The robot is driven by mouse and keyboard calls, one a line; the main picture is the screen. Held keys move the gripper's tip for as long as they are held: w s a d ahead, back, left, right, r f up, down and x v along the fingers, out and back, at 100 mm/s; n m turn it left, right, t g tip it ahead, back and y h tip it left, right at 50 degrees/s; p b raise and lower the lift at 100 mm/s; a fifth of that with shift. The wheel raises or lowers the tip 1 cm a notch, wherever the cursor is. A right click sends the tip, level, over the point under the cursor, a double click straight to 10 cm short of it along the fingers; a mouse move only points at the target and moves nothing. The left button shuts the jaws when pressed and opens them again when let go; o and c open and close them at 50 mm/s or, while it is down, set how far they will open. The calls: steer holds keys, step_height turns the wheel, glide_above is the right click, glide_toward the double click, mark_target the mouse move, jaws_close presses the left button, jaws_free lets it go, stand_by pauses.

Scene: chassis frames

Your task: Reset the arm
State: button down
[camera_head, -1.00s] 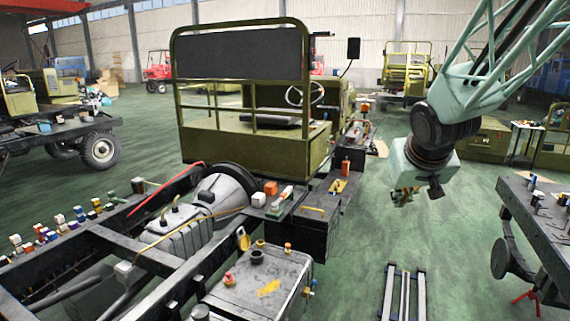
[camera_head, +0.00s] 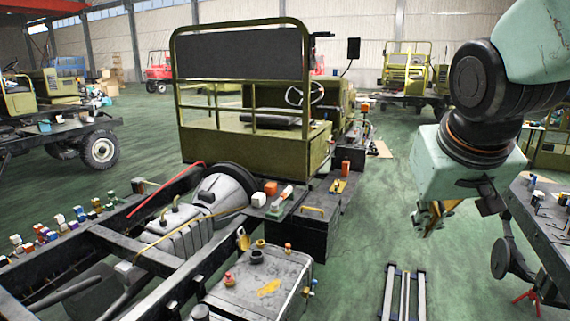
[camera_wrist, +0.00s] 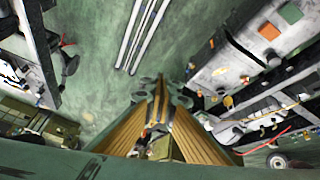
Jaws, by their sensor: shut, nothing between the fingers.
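My gripper (camera_head: 432,218) hangs at the right in the head view, under a pale green wrist link of my arm. It is in the air over the floor, between the truck chassis and the dark bench on the right. In the wrist view my gripper (camera_wrist: 160,90) points away from the camera, with its gold-brown fingers shut together and nothing between them. It touches no object. Part of it is hidden by my wrist in the head view.
The olive truck chassis (camera_head: 185,248) with its grey tank (camera_head: 262,280) fills the left and middle. A dark bench (camera_head: 545,225) with small items stands at right. Metal rails (camera_head: 403,295) lie on the green floor.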

steer(key=s+a+g, duration=0.1)
steer(key=s+a, duration=0.2)
steer(key=s, duration=0.9)
steer(key=s+a+f+y, duration=0.1)
steer(key=s+a, duration=0.2)
steer(key=s, duration=0.8)
steer(key=shift+s+n+g, duration=0.3)
steer(key=shift+s+g, duration=0.1)
